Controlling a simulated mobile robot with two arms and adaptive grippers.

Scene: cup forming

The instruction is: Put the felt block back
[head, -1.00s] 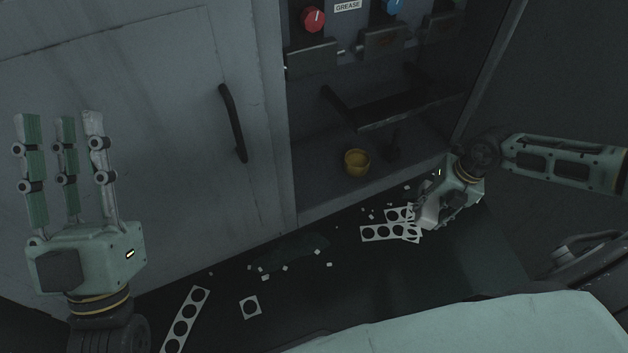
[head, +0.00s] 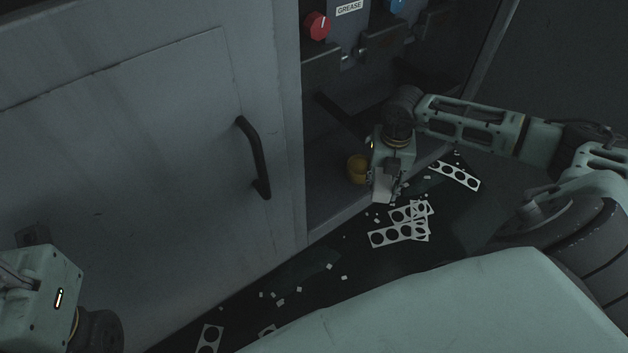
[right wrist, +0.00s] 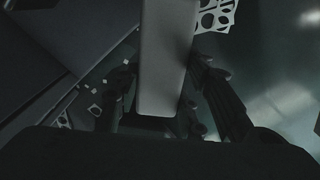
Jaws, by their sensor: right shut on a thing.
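My right gripper (head: 384,190) hangs down in front of the open bay of the machine, just right of the yellow cup. In the right wrist view it is shut on a long, plain grey block (right wrist: 166,60), which appears to be the felt block. The block sits between the dark fingers and sticks out past them. In the head view only a pale face of the block (head: 382,188) shows at the fingers. My left gripper (head: 35,290) is at the lower left edge, with its fingers mostly hidden or out of frame.
A yellow cup (head: 356,169) stands on the bay's ledge. Punched white strips (head: 398,234) and small scraps lie on the dark floor, with another strip (head: 455,176) farther right. A red knob (head: 317,26) and a grey cabinet door with a dark handle (head: 254,158) are nearby.

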